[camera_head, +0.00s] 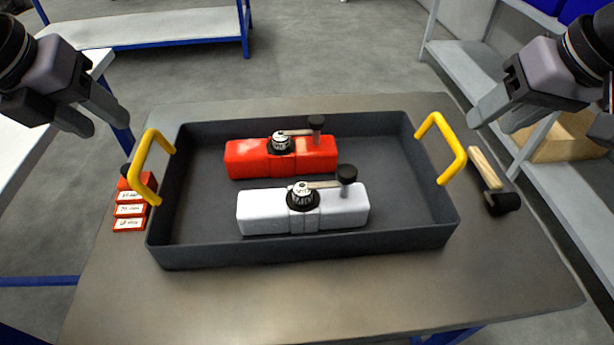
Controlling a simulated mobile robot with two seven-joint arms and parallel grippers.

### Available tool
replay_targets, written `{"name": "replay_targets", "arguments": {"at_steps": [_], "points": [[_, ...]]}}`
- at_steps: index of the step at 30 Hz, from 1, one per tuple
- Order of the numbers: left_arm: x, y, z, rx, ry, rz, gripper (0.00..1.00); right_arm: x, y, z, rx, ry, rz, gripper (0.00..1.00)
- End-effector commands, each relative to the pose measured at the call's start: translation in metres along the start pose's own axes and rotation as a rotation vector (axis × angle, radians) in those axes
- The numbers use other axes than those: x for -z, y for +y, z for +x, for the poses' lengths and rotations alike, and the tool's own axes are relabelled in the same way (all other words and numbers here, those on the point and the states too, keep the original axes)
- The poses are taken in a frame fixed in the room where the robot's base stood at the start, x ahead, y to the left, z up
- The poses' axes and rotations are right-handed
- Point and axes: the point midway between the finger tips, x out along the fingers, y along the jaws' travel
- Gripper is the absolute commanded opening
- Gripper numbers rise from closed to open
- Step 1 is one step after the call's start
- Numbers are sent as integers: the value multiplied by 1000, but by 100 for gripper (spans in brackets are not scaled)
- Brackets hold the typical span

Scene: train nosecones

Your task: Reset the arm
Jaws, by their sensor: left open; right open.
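My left gripper (106,118) is at the upper left, open and empty, raised left of the tray's left handle. My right gripper (486,117) is at the upper right, open and empty, raised right of the tray's right handle. Both are apart from the tray. The dark grey tray (200,258) stands on the table with yellow handles at its left (142,166) and right (457,150) ends. Inside lie a red block (247,160) at the back and a white block (262,212) in front, each with a round black-and-white dial and a lever with a black knob.
Red labelled boxes (130,211) sit on the table (330,300) left of the tray. A mallet with a wooden handle (485,168) lies on the right. A grey shelf with a cardboard box (560,140) stands further right. The table's front is clear.

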Motion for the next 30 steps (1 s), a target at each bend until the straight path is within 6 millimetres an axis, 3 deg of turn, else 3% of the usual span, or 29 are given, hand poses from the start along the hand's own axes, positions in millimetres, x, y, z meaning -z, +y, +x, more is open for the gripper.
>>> {"name": "replay_targets", "arguments": {"at_steps": [20,23,30], "points": [[-1,-1,-3,0,0,0,47,1,0,-11,-1,0,0,47],[-6,-3,-15,1,0,0,47,6,-3,-24,-1,0,-1,47],[-30,-16,-74,0,0,0,47,30,-15,-82,-1,0,-1,47]]}}
